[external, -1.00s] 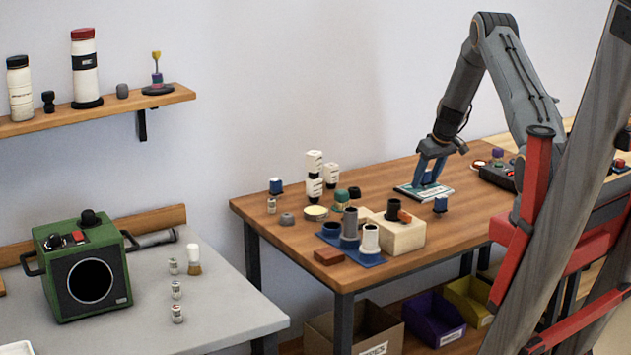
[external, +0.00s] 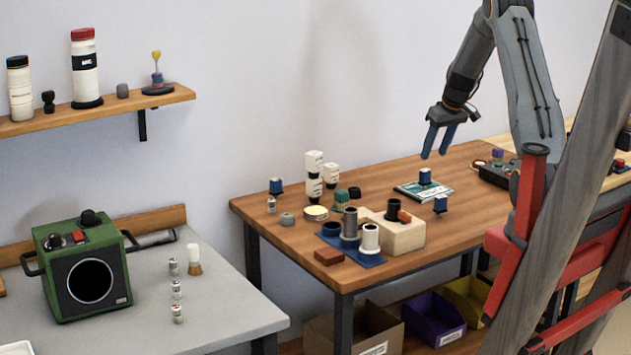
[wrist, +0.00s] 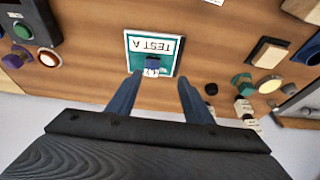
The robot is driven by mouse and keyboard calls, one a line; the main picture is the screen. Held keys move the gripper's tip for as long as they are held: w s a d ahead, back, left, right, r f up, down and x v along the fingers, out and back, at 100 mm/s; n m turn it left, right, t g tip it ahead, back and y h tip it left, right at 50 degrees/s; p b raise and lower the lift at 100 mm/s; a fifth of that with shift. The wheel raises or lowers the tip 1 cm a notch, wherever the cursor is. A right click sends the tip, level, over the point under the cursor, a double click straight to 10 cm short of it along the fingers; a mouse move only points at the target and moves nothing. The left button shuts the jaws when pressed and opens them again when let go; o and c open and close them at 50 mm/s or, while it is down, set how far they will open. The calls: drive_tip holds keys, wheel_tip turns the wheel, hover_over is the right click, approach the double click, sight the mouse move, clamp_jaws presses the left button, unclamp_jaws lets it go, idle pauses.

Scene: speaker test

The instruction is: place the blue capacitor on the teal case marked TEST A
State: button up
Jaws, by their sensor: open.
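The teal case marked TEST A (external: 408,192) lies flat on the wooden bench; its label reads upside down in the wrist view (wrist: 135,66). A blue capacitor (external: 425,177) with a pale lower band stands on the case; it also shows in the wrist view (wrist: 152,65). My gripper (external: 434,156) is open and empty, above the case and apart from the capacitor. In the wrist view my two blue fingers (wrist: 158,76) are spread wide, with the capacitor beyond them. Another similar blue capacitor (external: 440,204) stands on the bench just in front of the case.
White bottles (external: 314,175) and another blue part (external: 276,186) are farther left. A dark control box (external: 494,174) lies to the right.

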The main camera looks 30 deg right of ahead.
drive_tip(key=s+a+r+g, duration=0.1)
drive_tip(key=s+a, duration=0.7)
drive_tip(key=a, duration=0.3)
drive_tip(key=s+a+g, duration=0.1)
drive_tip(key=s+a, duration=0.6)
drive_tip(key=a, duration=0.3)
drive_tip(key=s+a, duration=0.4)
drive_tip(key=s, duration=0.4)
drive_tip(key=s+a+f+g, duration=0.1)
drive_tip(key=s+a, duration=0.3)
drive_tip(key=s, duration=0.4)
drive_tip(key=shift+s+a+f+g, duration=0.3)
drive_tip(key=shift+s+a, duration=0.05)
drive_tip(key=shift+s, duration=0.05)
